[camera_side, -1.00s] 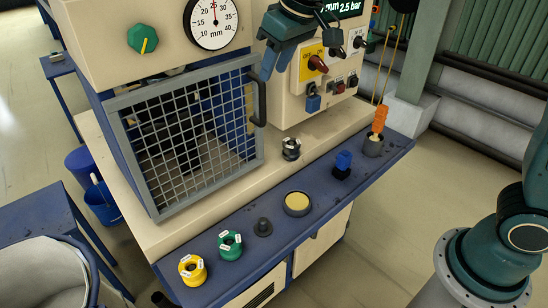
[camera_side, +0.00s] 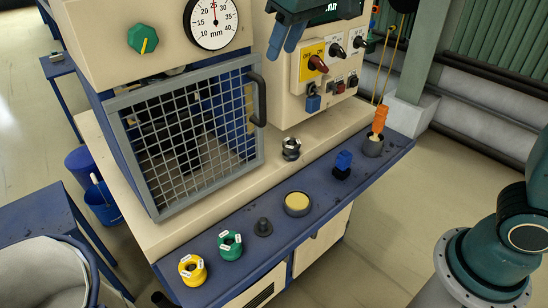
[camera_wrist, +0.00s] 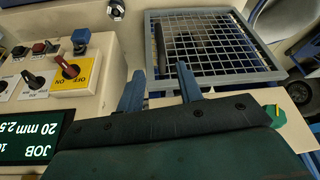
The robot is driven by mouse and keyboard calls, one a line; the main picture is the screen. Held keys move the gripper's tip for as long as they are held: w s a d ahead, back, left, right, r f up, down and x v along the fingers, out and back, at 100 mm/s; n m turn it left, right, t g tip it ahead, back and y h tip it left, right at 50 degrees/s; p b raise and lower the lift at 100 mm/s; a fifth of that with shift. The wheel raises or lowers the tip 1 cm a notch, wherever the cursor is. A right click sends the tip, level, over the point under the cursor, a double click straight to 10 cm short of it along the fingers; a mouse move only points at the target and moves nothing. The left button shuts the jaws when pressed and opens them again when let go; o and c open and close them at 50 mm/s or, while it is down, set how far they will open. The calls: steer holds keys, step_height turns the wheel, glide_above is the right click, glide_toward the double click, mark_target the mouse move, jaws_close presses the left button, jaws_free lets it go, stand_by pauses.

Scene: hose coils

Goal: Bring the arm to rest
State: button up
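My gripper (camera_side: 281,51) is at the top of the side view, up in front of the machine's control panel. Its two blue fingers are apart with nothing between them. In the wrist view my gripper (camera_wrist: 159,70) also shows open and empty, with the caged guard door (camera_wrist: 215,45) beyond the fingers. The rest of my arm is mostly out of the side view.
A black-and-white coil (camera_side: 291,149) stands on the cream bench. The guard door (camera_side: 190,135) is shut. The red switch (camera_side: 318,63) is near my fingers.

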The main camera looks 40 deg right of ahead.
steer(key=s+d+f, duration=0.2)
steer(key=s+d, duration=0.1)
steer(key=s, duration=0.5)
steer(key=s+d+f+m, duration=0.1)
steer(key=s+d+f, duration=0.2)
steer(key=s, duration=0.6)
steer(key=s+d+f+m+t, duration=0.1)
steer(key=s+d, duration=0.3)
steer(key=s, duration=0.5)
steer(key=shift+d+f+h, duration=0.2)
steer(key=shift+f+h, duration=0.2)
steer(key=shift+f, duration=0.5)
steer(key=shift+s, duration=0.1)
